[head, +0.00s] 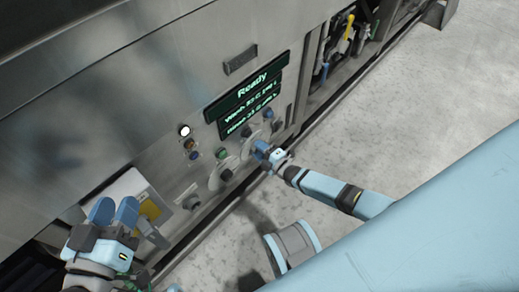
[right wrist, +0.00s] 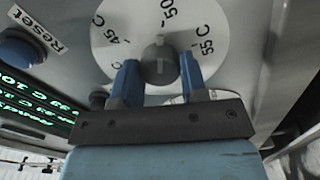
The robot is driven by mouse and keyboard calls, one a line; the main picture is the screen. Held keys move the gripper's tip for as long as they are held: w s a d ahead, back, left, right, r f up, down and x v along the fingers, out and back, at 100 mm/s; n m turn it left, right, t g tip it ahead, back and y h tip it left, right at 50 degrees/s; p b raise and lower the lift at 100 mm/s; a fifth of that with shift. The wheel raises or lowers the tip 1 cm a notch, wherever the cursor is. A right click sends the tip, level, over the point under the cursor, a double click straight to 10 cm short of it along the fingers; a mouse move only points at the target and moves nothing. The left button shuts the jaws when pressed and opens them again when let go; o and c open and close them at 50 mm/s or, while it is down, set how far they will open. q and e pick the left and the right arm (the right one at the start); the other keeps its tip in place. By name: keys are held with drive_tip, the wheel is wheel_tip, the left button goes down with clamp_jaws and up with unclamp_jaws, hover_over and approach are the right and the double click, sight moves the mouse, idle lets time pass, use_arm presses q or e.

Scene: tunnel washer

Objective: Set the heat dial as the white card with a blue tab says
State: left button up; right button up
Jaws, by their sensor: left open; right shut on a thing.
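The heat dial (right wrist: 108,22) is a white disc marked 45 C, 50 and 55 C in the right wrist view; another label is partly hidden. My right gripper (head: 265,152) has its blue fingers on either side of the dark grey knob (right wrist: 159,63) and is shut on it. The knob's white line points up in that view, toward the 50 mark. My left gripper (head: 114,212) is open and empty, in front of a white card-like piece (head: 128,184) with a yellow patch at the panel's lower left. I see no blue tab; the gripper covers part of this piece.
A dark display (head: 247,95) reads Ready, with wash and rinse lines below. A blue Reset button (right wrist: 20,48) sits beside the dial. Other knobs and buttons (head: 222,153) line the steel panel. The grey floor to the right is mostly clear.

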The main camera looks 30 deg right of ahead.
use_arm(q)
drive_tip(key=shift+r, duration=0.15)
use_arm(e)
drive_tip(key=m, duration=1.2)
drive_tip(key=shift+m, duration=0.3)
use_arm(q)
drive_tip(key=shift+w+r, duration=0.15)
drive_tip(key=shift+r, duration=0.05)
use_arm(e)
drive_tip(key=o, duration=0.9)
